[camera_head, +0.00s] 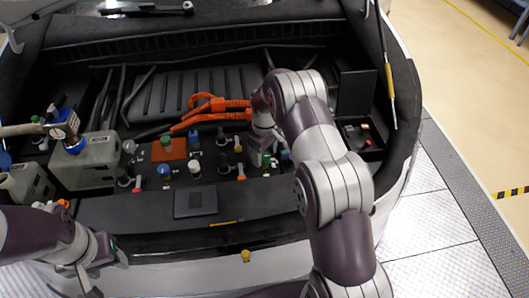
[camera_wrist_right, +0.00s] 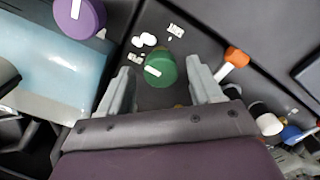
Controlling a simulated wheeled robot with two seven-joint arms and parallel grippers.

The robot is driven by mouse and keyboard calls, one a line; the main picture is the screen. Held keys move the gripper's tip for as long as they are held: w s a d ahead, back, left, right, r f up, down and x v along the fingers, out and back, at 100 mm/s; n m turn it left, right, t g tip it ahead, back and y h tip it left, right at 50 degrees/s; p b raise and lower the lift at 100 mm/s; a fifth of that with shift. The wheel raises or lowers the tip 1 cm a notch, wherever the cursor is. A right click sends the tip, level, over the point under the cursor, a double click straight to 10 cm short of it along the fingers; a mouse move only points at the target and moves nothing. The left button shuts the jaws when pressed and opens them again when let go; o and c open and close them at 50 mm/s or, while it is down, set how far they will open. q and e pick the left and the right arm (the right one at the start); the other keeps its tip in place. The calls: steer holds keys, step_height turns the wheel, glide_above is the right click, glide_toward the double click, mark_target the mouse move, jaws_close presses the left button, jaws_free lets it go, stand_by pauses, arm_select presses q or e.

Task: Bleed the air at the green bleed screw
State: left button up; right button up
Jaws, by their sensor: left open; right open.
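The green bleed screw (camera_wrist_right: 160,69) is a round green cap with a white mark on its top. In the right wrist view it sits between the two spread fingers of my right gripper (camera_wrist_right: 161,66), with a visible gap on each side. In the head view my right gripper (camera_head: 262,142) is low over the engine bay, and the arm hides much of that spot. My left gripper (camera_head: 104,270) is open and empty at the lower left, by the car's front edge.
In the right wrist view a purple cap (camera_wrist_right: 79,15) is at the upper left and an orange-capped fitting (camera_wrist_right: 235,57) is to the right. Several coloured caps, orange cables (camera_head: 212,112) and a grey reservoir (camera_head: 88,163) crowd the bay. A dark flat plate (camera_head: 196,202) lies in front.

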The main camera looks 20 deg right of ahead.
step_height(320, 180, up, 8)
steer(key=shift+r+b, duration=0.2)
steer(key=shift+b, duration=0.3)
step_height(320, 180, up, 4)
steer(key=p, duration=0.3)
glide_above(264, 155)
steer(key=shift+s+d+r, duration=0.1)
steer(key=shift+s+r, duration=0.05)
